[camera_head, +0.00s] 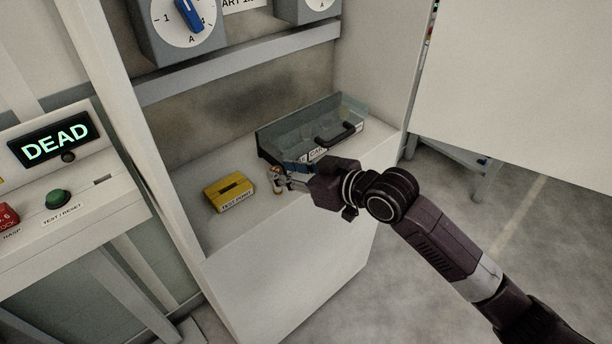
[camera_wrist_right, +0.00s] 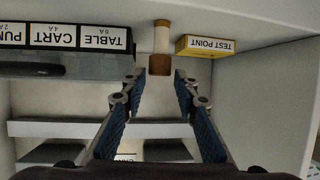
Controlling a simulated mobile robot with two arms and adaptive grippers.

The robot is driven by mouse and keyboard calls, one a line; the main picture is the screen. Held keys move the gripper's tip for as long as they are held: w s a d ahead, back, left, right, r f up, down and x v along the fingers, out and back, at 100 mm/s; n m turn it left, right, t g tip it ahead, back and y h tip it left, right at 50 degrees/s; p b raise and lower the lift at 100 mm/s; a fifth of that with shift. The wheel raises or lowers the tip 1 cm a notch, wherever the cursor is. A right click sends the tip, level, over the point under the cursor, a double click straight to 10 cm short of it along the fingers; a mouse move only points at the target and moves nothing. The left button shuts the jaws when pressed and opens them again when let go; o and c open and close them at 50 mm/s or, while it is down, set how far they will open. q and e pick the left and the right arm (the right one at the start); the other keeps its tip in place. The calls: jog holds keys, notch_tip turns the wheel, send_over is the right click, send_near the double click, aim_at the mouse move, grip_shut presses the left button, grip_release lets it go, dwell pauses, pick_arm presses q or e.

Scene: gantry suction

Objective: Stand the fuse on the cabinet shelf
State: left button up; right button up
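The fuse (camera_wrist_right: 161,42) is a small pale cylinder with copper-brown ends. It appears to stand upright on the cabinet shelf (camera_head: 238,222), and the right wrist view shows it upside down. In the head view the fuse (camera_head: 277,186) is small and partly covered by my fingers. My right gripper (camera_wrist_right: 160,75) is open, with its blue-padded fingers apart. The fuse's upper end is at the fingertips, with a visible gap on each side. The right gripper (camera_head: 284,177) reaches in from the right in the head view. My left gripper is not in view.
A yellow TEST POINT block (camera_head: 229,192) sits left of the fuse. A grey, labelled tray (camera_head: 268,137) with a black handle (camera_head: 335,134) stands behind my gripper. The shelf front is bare. A console (camera_head: 95,180) with a DEAD display (camera_head: 54,141) stands at left.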

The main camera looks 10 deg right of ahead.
jog(key=v, duration=0.8)
jog(key=shift+s+b, duration=0.15)
jog(key=shift+b, duration=0.2)
jog(key=shift+d, duration=0.1)
